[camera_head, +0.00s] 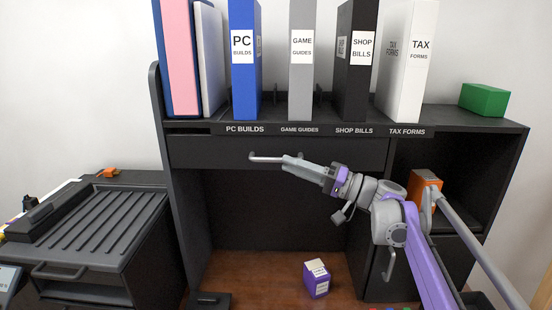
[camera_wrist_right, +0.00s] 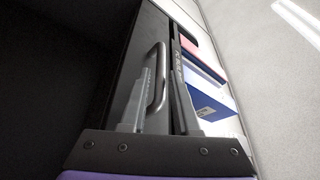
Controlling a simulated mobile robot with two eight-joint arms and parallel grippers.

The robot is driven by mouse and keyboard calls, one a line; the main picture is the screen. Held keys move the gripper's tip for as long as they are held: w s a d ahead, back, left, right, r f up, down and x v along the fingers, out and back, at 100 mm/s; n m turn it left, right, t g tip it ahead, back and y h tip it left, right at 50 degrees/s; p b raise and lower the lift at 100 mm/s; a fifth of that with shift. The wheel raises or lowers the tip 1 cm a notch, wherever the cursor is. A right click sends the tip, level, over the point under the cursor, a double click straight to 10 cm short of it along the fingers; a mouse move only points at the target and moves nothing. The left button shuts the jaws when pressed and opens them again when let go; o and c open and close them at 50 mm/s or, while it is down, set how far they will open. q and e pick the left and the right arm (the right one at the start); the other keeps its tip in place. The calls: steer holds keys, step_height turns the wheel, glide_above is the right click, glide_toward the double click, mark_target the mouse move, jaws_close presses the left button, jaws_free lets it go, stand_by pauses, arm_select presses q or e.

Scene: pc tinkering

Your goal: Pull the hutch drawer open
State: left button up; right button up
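The hutch drawer (camera_head: 215,152) is a wide black panel under the binder shelf, and its front looks flush with the hutch. Its pale bar handle (camera_head: 262,158) sits at the middle of the front. My right gripper (camera_head: 292,161) reaches in from the right, with its fingertips at the handle and hiding part of it. In the right wrist view the handle (camera_wrist_right: 158,80) shows between the two spread fingers of the right gripper (camera_wrist_right: 158,102), nearer the left one. The fingers look apart, not closed on the bar. My left gripper is not in view.
Several labelled binders (camera_head: 245,80) and a green box (camera_head: 484,99) stand on the hutch shelf (camera_head: 455,124). A small purple box (camera_head: 317,279) sits on the wooden desk (camera_head: 262,275) below. An orange box (camera_head: 425,182) is in the right cubby. A black ribbed unit (camera_head: 95,220) stands at left.

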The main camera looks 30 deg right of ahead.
mark_target(277, 160)
steer(key=shift+x, duration=2.25)
steer(key=shift+c, duration=0.3)
jaws_close()
